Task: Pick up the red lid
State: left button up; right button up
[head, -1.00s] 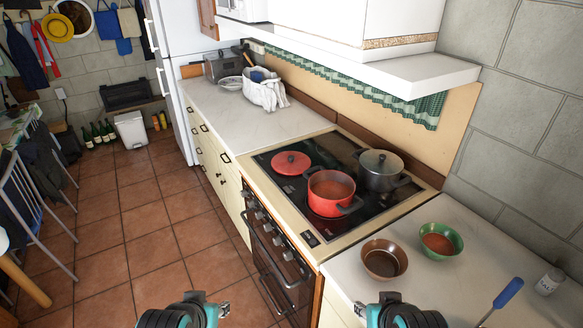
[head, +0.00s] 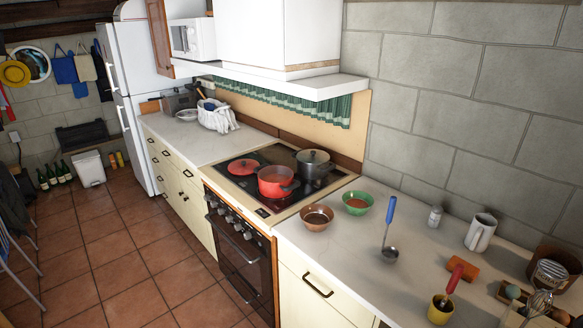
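The red lid (head: 243,164) lies flat on the black cooktop (head: 232,180), at its left rear part, with a small dark knob on top. An open red pot (head: 275,182) with reddish contents stands to its right on the cooktop. Neither of my grippers shows in the head view now.
A brown bowl (head: 317,217) and a green bowl (head: 357,203) stand right of the cooktop. The white hood (head: 300,84) overhangs the cooktop. The tiled floor (head: 120,250) is clear.

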aim_at(242, 166)
jog(key=i+j+z, duration=0.1)
jog(key=z, duration=0.4)
jog(key=j+z, duration=0.2)
jog(key=z, duration=0.25)
jog(key=i+j+z, duration=0.1)
jog(key=z, duration=0.4)
jog(key=j+z, duration=0.3)
jog(key=z, duration=0.15)
jog(key=j, duration=1.2)
jog(key=k+j, duration=0.15)
jog(key=j, duration=2.2)
jog(key=k+j, duration=0.1)
jog(key=j, duration=1.05)
